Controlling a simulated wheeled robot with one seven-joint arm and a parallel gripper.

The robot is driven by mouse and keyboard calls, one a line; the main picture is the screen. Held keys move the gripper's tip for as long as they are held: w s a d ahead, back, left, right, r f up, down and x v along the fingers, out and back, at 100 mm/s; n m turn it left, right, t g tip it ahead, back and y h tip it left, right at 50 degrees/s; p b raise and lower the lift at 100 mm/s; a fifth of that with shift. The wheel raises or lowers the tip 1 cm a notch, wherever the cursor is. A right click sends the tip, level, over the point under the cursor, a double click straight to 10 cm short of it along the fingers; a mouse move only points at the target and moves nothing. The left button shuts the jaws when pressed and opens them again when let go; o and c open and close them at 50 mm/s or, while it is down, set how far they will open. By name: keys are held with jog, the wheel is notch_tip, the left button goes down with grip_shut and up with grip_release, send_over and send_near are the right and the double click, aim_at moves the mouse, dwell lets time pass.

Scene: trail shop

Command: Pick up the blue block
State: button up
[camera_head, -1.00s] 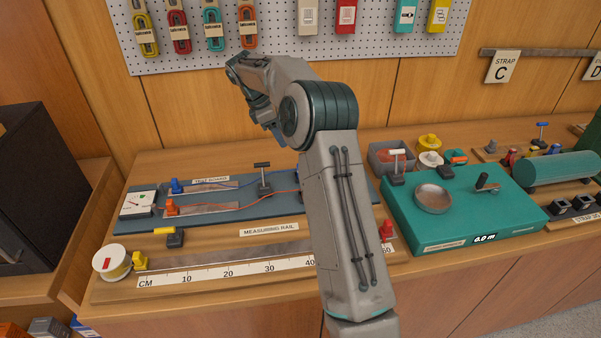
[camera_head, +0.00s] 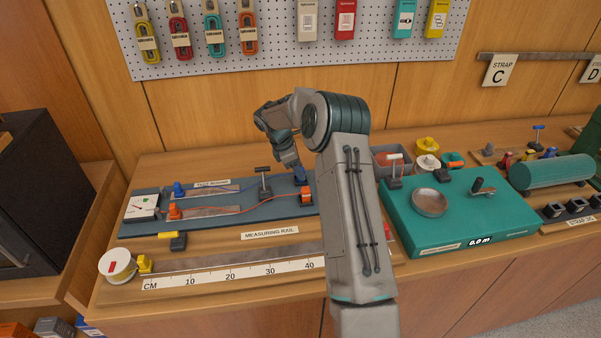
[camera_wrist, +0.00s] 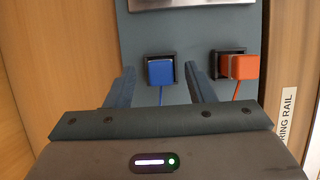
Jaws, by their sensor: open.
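The blue block (camera_wrist: 160,71) sits in a black holder on the blue-grey board, with a blue wire running from it. In the wrist view it lies between and just ahead of the two fingers of my gripper (camera_wrist: 161,80). The fingers are open, one on each side, with gaps to the block. In the head view my gripper (camera_head: 292,165) points down over the right end of the board (camera_head: 235,222). The block there is mostly hidden by the gripper.
An orange block (camera_wrist: 238,66) sits in a holder close to the right finger; it also shows in the head view (camera_head: 306,194). A black-handled switch (camera_head: 263,182) stands left of my gripper. A teal box (camera_head: 460,222) and grey bin are to the right.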

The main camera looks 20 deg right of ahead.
jog(key=shift+d+f, duration=0.1)
jog(key=shift+f, duration=0.3)
jog(key=c, duration=1.1)
jog(key=shift+o, duration=0.2)
jog(key=shift+r, duration=0.1)
